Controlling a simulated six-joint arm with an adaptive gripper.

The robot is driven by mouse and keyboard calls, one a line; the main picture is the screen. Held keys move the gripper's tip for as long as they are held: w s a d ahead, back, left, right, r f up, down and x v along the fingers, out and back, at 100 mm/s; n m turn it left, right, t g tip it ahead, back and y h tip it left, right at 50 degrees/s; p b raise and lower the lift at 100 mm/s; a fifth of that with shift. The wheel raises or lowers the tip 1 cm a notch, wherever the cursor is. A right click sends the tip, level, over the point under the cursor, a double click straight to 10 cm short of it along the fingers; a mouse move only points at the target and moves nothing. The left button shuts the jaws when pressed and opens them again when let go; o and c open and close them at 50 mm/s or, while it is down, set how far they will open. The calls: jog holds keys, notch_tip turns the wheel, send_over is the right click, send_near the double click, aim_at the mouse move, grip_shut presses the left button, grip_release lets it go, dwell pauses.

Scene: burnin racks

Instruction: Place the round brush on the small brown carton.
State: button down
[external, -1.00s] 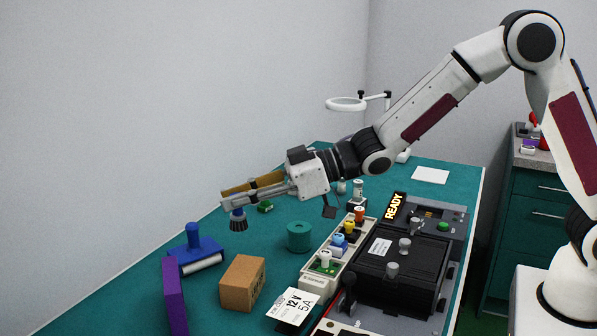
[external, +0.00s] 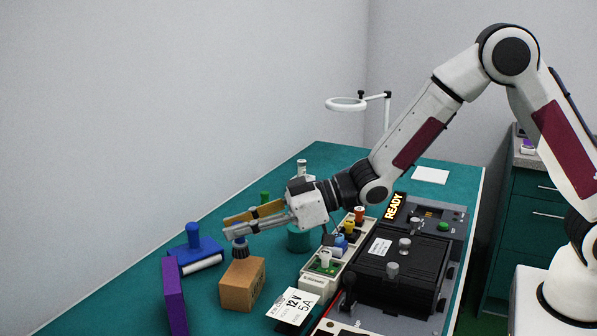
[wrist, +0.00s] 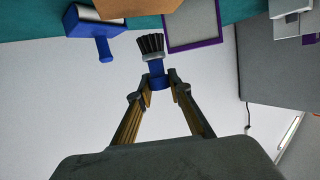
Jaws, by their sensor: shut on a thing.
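The round brush (external: 240,247) has dark bristles and a blue handle. My gripper (external: 234,226) is shut on its handle, and the bristles point down. The small brown carton (external: 242,284) stands on the green bench, and the brush is just above its far edge in the external view. I cannot tell whether the bristles touch the carton. In the wrist view the brush (wrist: 152,52) sits between my fingertips (wrist: 158,80), and part of the carton (wrist: 135,7) shows at the top edge.
A blue roller tool (external: 195,247) lies left of the carton, with an upright purple panel (external: 175,298) in front. A 12 V 5A label card (external: 294,308) and a tray of coloured pieces (external: 325,265) are to the right. A teal cylinder (external: 299,240) stands behind.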

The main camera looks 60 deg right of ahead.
aim_at(245, 241)
jog(key=shift+f, duration=1.75)
jog(key=shift+f, duration=0.15)
jog(key=c, duration=1.8)
grip_release()
jog(key=shift+c, duration=0.2)
jog(key=shift+r, duration=0.2)
jog(key=v, duration=1.2)
jog(key=shift+r, duration=0.1)
